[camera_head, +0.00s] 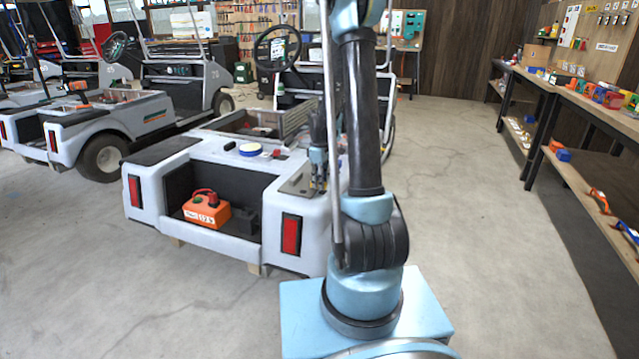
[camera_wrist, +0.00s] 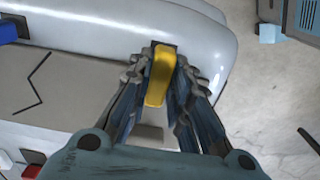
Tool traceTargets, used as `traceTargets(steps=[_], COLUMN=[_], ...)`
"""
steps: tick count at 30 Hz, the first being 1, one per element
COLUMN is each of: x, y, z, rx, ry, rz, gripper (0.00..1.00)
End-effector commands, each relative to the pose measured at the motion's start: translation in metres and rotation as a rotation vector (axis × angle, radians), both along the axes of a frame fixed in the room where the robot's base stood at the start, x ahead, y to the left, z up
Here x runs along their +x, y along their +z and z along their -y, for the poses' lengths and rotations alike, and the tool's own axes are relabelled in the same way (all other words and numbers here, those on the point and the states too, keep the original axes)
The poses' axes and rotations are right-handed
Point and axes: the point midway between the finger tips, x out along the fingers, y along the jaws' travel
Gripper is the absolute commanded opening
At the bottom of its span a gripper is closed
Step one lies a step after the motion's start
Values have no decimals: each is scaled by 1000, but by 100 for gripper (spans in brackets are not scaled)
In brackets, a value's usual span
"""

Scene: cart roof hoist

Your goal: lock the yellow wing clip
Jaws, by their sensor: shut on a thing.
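The yellow wing clip (camera_wrist: 159,76) shows in the wrist view as an upright yellow strip on the pale cart body (camera_wrist: 205,40). My gripper (camera_wrist: 162,82) has one finger on each side of the clip and is shut on it. In the head view my gripper (camera_head: 318,178) is low at the cart's rear right corner, partly behind my arm. I cannot make out the yellow clip in the head view.
An orange battery box (camera_head: 206,209) sits in the cart's open rear bay. A round white and blue item (camera_head: 250,149) lies on the rear deck. A workbench (camera_head: 560,110) stands at the right. The floor between is clear.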

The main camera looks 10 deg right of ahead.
Motion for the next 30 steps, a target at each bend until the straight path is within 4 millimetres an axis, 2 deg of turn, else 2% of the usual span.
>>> traceTargets(steps=[17, 18, 20, 30], x=[0, 0, 0, 0], y=[0, 0, 0, 1], z=[3, 3, 2, 1], rx=[-6, -5, -5, -1], ry=[28, 28, 28, 29], rz=[0, 1, 1, 0], gripper=[0, 25, 38, 38])
